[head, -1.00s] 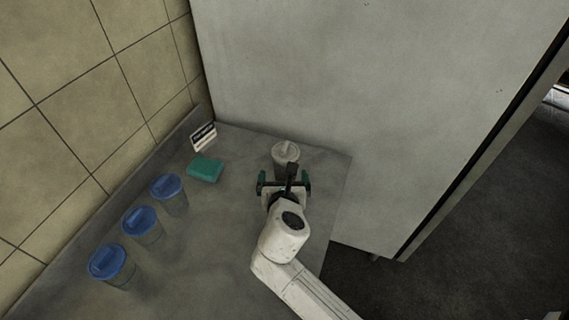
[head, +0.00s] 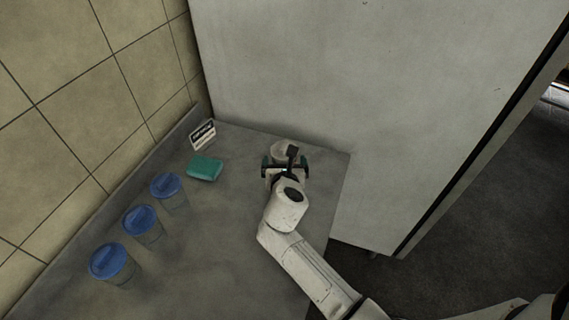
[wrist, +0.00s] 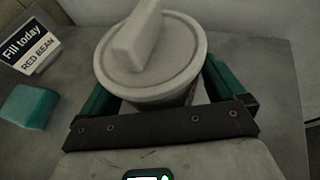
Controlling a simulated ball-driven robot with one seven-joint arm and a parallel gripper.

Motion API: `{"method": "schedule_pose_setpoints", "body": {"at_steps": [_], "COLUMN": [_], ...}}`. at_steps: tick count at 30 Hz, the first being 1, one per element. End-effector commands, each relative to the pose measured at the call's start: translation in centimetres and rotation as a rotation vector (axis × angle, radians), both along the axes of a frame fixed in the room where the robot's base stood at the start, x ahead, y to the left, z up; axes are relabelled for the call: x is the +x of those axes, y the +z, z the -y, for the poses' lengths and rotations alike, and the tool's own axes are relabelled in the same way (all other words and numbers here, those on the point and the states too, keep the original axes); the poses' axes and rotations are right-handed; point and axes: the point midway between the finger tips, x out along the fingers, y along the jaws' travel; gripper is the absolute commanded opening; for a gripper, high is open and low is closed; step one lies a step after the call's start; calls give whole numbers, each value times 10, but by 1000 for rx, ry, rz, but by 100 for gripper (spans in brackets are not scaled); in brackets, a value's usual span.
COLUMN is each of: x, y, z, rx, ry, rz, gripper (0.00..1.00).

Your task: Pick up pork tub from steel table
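A tub with a pale, off-white lid and a raised lid grip (wrist: 152,52) stands upright near the far end of the steel table (head: 225,235). I take it for the pork tub; no label on it can be read. In the head view the same tub (head: 283,148) is partly hidden by my gripper (head: 286,162). In the wrist view my gripper (wrist: 160,88) has its green fingers spread, one on each side of the tub. The fingers are open around it, and I cannot tell whether either one touches it. The tub's lower part is hidden.
Three blue-lidded tubs (head: 140,222) stand in a row along the table's left side. A green block (head: 205,168) and a sign (head: 202,134) reading "Fill today RED BEAN" are left of the gripper. A grey panel (head: 320,80) rises behind the table.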

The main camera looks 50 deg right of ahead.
Motion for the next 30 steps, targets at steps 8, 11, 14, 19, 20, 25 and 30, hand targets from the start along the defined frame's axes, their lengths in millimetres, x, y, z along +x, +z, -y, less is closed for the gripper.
{"method": "schedule_pose_setpoints", "body": {"at_steps": [8,11,14,19,20,25,30], "x": [0,0,0,0,0,0,0], "y": [0,0,0,0,0,2,3], "z": [0,0,0,0,0,0,0], "rx": [0,0,0,0,0,-2,-2], "ry": [0,0,0,0,0,1,1], "rz": [0,0,0,0,0,2,2], "gripper": [69,60,50,34,31,25,24]}}
